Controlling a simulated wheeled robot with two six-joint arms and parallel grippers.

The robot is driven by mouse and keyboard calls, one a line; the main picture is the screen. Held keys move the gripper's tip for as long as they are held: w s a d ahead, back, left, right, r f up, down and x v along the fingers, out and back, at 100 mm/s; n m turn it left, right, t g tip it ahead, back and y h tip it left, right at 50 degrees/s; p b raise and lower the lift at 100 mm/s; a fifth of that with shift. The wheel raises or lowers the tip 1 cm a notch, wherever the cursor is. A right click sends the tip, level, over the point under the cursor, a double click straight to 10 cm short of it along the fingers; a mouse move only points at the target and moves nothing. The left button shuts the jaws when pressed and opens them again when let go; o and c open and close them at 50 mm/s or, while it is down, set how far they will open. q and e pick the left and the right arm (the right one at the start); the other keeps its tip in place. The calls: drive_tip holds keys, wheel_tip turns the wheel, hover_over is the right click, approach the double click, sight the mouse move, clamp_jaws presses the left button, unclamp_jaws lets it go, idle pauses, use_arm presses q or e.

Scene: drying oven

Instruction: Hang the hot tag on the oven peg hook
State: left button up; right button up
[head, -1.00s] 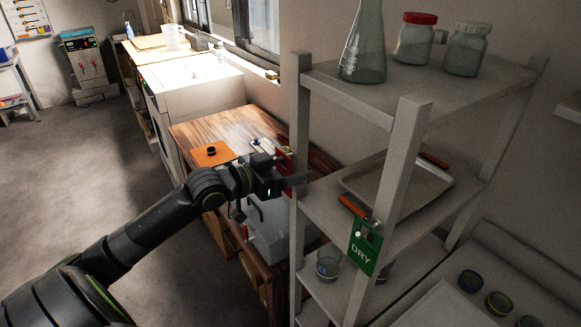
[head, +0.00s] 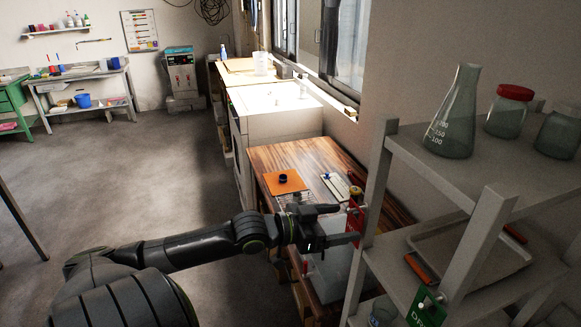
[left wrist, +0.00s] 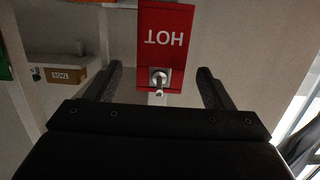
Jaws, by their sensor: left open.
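The red HOT tag (left wrist: 165,32) hangs on a metal peg (left wrist: 159,80) and shows upside down in the left wrist view. In the head view, the red tag (head: 354,222) is at the left post of the grey shelf, partly behind my left gripper (head: 350,224). The gripper is open. In the left wrist view its fingers (left wrist: 160,72) stand apart on either side of the tag's peg end, with gaps visible. A green DRY tag (head: 425,312) hangs on the shelf's front post, cut by the frame edge. I cannot identify the oven's peg hook. My right gripper is out of view.
The grey shelf (head: 487,235) holds a flask (head: 455,120), lidded jars and a metal tray (head: 470,262). A wooden bench (head: 320,155) with an orange mat (head: 285,186) is behind the gripper. Open floor (head: 130,180) lies at the left.

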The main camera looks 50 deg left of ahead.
use_arm(q)
drive_tip(key=p+v, duration=0.4)
drive_tip(key=v, duration=0.7)
drive_tip(key=shift+f, duration=0.1)
